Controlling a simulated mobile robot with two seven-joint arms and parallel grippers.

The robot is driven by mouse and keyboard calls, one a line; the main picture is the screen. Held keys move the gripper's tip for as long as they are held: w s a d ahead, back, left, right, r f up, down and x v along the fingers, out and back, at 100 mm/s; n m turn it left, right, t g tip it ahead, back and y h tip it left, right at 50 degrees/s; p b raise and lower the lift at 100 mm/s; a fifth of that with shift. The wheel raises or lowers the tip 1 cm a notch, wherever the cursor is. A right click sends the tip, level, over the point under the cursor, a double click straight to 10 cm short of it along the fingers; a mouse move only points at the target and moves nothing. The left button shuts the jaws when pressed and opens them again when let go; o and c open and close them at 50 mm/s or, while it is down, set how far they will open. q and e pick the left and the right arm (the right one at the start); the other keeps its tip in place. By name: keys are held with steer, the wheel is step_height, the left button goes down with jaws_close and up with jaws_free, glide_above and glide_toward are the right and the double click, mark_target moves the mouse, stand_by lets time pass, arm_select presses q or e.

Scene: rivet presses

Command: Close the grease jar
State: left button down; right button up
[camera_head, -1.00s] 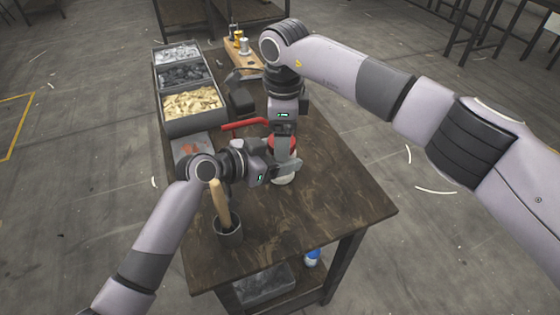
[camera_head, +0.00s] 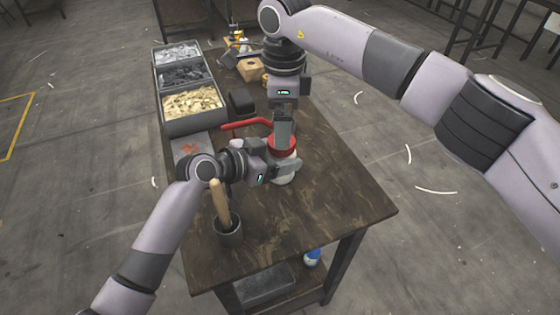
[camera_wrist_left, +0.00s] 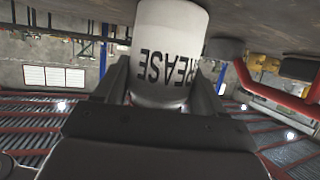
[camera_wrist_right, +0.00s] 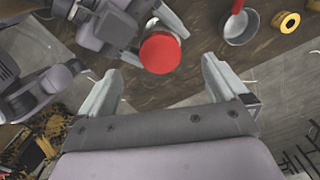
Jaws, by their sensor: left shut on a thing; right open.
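The grease jar (camera_wrist_left: 170,45) is white with dark "GREASE" lettering and stands upright on the table. My left gripper (camera_head: 287,166) is shut around its body from the side. The red lid (camera_wrist_right: 160,52) sits on top of the jar, and also shows in the head view (camera_head: 279,143). I cannot tell whether it is fully screwed down. My right gripper (camera_wrist_right: 160,85) points down at the lid, its fingers open and apart from it. In the head view the right gripper (camera_head: 284,135) partly covers the lid.
A dark cup (camera_head: 229,233) with a wooden-handled tool stands near the front left edge. A red bar (camera_head: 245,124) lies behind the jar. Grey bins (camera_head: 190,128) of small parts line the left side. The right part of the table is clear.

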arm_select(q)
steer(key=shift+f, duration=0.1)
arm_select(e)
step_height(320, 180, up, 12)
stand_by(0.4)
steer(key=shift+s+d, duration=0.1)
arm_select(q)
jaws_free()
steer(key=shift+v, duration=3.65)
